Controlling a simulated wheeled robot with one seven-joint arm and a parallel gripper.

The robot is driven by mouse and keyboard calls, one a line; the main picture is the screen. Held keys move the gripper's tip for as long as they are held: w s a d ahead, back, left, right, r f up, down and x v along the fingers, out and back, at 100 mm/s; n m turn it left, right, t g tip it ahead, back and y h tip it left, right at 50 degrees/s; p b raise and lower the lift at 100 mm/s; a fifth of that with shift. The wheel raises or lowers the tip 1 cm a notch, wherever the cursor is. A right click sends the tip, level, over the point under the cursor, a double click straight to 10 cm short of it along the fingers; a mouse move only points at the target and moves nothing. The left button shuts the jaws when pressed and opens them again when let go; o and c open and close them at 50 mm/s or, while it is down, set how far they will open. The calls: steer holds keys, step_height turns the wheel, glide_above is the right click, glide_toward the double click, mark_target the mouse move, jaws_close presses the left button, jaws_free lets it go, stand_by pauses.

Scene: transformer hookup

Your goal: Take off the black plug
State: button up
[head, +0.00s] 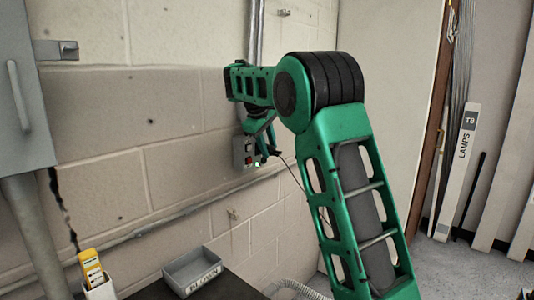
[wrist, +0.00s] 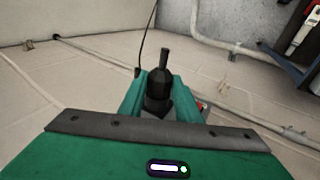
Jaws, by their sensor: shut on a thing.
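The black plug (wrist: 158,88) sits between the two green fingers of my gripper (wrist: 159,98) in the wrist view, and the gripper is shut on it. A thin dark cable rises beside the plug. In the head view my gripper (head: 268,143) is at the wall, right at a small grey box (head: 243,152) with a red part and a green light. A thin cable hangs down to the right of it. The plug's front end is hidden, so I cannot tell whether it is in a socket.
A grey tray (head: 195,271) marked BLOWN and a yellow device (head: 91,268) in a white holder stand below on a dark surface. A grey cabinet (head: 20,100) is at the left. Conduit runs along the block wall. A lamp carton (head: 459,165) leans at the right.

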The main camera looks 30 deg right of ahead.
steer(key=shift+s+d, duration=0.3)
steer(key=shift+s, duration=0.55)
steer(key=shift+s+d, duration=0.3)
steer(key=shift+s, duration=0.5)
steer(key=shift+c, duration=0.2)
steer(key=shift+s+d, duration=0.3)
steer(key=shift+s, duration=0.5)
steer(key=shift+s+d, duration=0.25)
steer(key=shift+s, duration=0.5)
steer(key=shift+s+d, duration=0.3)
steer(key=shift+s, duration=0.5)
